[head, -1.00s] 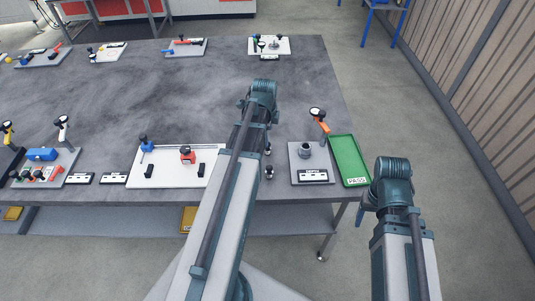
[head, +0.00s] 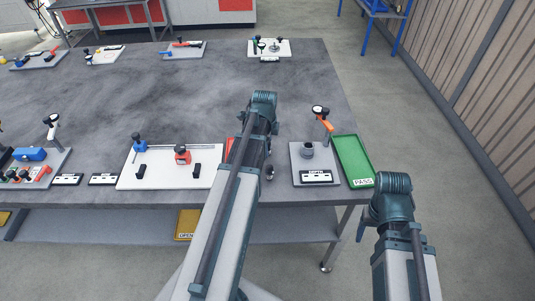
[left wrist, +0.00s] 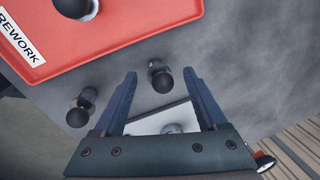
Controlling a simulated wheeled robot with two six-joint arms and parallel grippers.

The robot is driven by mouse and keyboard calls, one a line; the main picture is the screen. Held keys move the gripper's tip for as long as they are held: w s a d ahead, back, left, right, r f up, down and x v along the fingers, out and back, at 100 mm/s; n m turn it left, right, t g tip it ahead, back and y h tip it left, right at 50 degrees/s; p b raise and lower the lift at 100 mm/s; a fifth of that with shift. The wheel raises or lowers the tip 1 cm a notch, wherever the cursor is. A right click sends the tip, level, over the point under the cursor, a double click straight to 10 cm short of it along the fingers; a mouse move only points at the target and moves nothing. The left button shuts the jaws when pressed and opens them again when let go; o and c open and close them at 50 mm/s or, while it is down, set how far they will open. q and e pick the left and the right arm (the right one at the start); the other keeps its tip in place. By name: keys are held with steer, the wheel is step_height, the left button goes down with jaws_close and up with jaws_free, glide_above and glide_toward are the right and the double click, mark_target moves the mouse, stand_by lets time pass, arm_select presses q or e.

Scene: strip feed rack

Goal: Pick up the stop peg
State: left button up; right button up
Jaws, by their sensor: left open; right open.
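Short black-knobbed pegs stand on the grey table; I cannot tell which is the stop peg. In the left wrist view one peg (left wrist: 160,78) appears between the fingertips of my open left gripper (left wrist: 159,72), with no contact visible. A second peg (left wrist: 80,107) stands to the left, outside the fingers. Another black knob (left wrist: 75,7) is on the red REWORK tray. In the head view a peg (head: 269,172) shows just right of my left forearm, which hides the left gripper. My right gripper (head: 362,224) is open, low beside the table's right front corner, and partly hidden.
The red tray (left wrist: 130,32) lies close to the left gripper. A white fixture board (head: 165,178) lies left. The table's middle is clear.

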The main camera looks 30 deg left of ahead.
arm_select(q)
steer(key=shift+f, duration=0.2)
arm_select(e)
steer(key=shift+f, duration=0.2)
arm_select(q)
jaws_close()
steer(key=shift+r, duration=0.15)
arm_select(e)
steer(key=shift+r, duration=0.15)
